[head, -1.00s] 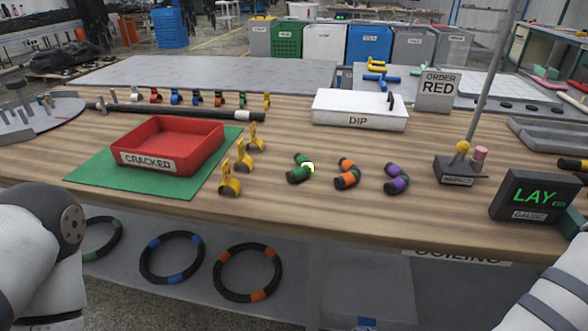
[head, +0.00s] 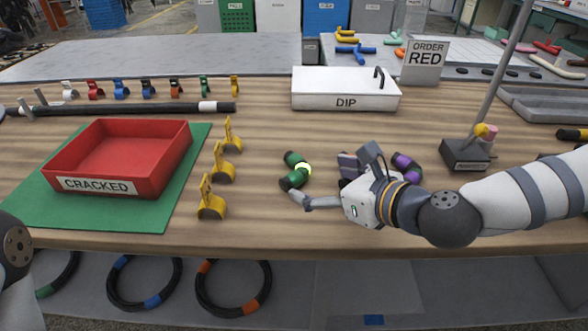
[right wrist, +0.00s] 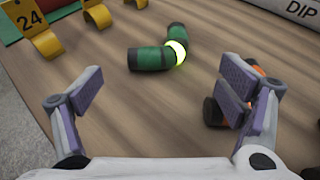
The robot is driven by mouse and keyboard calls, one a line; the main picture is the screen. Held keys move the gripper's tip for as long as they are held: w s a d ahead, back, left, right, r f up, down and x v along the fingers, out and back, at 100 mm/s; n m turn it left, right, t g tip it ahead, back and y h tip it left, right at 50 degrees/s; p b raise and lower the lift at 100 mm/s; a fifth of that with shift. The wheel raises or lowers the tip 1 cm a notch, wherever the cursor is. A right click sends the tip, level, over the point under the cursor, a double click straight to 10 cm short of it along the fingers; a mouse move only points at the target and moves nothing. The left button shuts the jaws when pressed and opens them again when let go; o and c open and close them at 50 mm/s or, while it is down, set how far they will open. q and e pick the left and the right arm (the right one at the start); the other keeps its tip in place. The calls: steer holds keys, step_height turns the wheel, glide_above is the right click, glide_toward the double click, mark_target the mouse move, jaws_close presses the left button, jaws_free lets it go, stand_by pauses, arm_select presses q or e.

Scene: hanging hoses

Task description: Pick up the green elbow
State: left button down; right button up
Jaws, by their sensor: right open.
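The green elbow (head: 291,160), a dark bent hose piece with green bands and a bright yellow spot at its bend, lies on the wooden table. My right gripper (head: 326,184) is open and empty just right of it in the head view. In the right wrist view the green elbow (right wrist: 152,58) lies ahead of the gripper (right wrist: 160,90), roughly between the lines of its two fingers and apart from them. My left gripper is out of view; only part of my left arm shows at the left edge.
An orange-banded elbow (right wrist: 212,112) is beside and partly behind the right finger. A purple elbow (head: 407,166) lies behind my right arm. The white DIP box (head: 345,101) is behind.

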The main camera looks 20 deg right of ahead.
mark_target(303, 185)
steer(key=x, duration=0.6)
steer(key=shift+r+b, duration=0.15)
steer(key=shift+b, duration=0.2)
steer(key=c, duration=1.3)
steer(key=shift+o, duration=0.2)
steer(key=shift+r, duration=0.1)
